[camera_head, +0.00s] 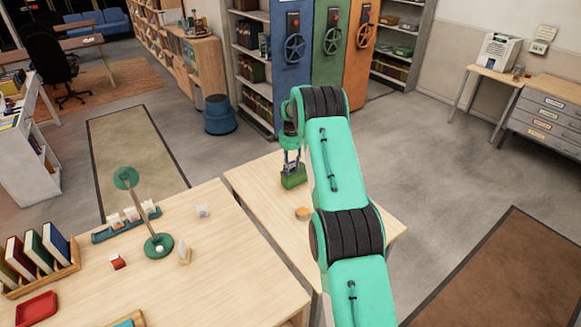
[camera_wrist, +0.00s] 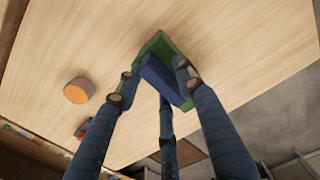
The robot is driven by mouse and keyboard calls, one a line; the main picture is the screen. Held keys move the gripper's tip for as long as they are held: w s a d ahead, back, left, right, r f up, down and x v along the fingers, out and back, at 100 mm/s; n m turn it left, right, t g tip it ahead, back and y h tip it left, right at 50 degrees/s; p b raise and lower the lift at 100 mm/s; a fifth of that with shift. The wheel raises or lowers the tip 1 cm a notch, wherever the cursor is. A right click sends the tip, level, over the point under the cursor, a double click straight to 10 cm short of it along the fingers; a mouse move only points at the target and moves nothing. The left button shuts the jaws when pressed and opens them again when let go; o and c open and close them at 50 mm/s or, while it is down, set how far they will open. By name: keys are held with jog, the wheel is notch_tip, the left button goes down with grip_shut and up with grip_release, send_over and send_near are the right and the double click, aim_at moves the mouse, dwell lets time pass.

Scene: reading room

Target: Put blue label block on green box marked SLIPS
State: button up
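The green box (camera_head: 293,177) sits on the light wooden table, below my gripper (camera_head: 291,160) in the head view. In the wrist view the green box (camera_wrist: 156,43) shows behind a dark blue block (camera_wrist: 160,78). The blue block is between the fingers of my gripper (camera_wrist: 155,80), with fingers close against its sides; it appears gripped. The block overlaps the box in this view, and I cannot tell whether it touches it. No label or SLIPS marking is legible. In the head view the block is too small to tell from the fingers.
An orange round object (camera_head: 303,213) lies on the same table, near the box; it also shows in the wrist view (camera_wrist: 79,90). A nearer desk (camera_head: 215,270) holds a green lamp (camera_head: 158,245), books (camera_head: 38,250) and a red tray (camera_head: 37,309). Bare tabletop surrounds the box.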

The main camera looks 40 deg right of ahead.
aim_at(291, 163)
jog(key=shift+r, duration=0.1)
notch_tip(291, 163, up, 12)
jog(key=p, duration=0.1)
dwell(0.7)
jog(key=shift+r, duration=0.1)
dwell(0.5)
